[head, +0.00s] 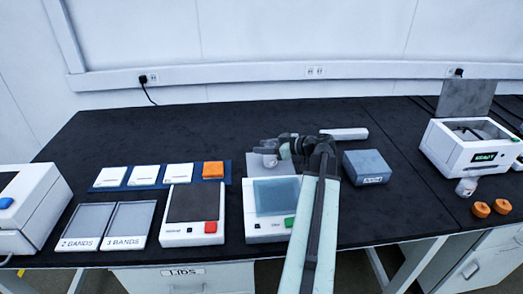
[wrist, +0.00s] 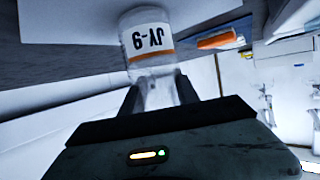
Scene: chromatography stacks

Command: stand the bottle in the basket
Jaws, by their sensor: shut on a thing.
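My gripper (wrist: 160,92) is shut on a clear bottle (wrist: 150,62) with a white label and orange stripe. The label reads upside down in the wrist view. In the head view my gripper (head: 277,150) is at the middle of the bench, behind a white device with a blue-grey top. The held bottle (head: 268,159) shows there as a small pale shape, partly hidden by my gripper. A white machine (head: 452,155) with a "READY" display stands at the right, its top open. A dark curved shape (head: 472,131) shows inside; I cannot tell if it is the basket.
Another small bottle (head: 467,187) and two orange caps (head: 480,209) stand before the white machine. A blue-grey box (head: 366,167) is right of my arm. White devices, trays and a blue rack (head: 130,186) fill the left front. The bench's back left is clear.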

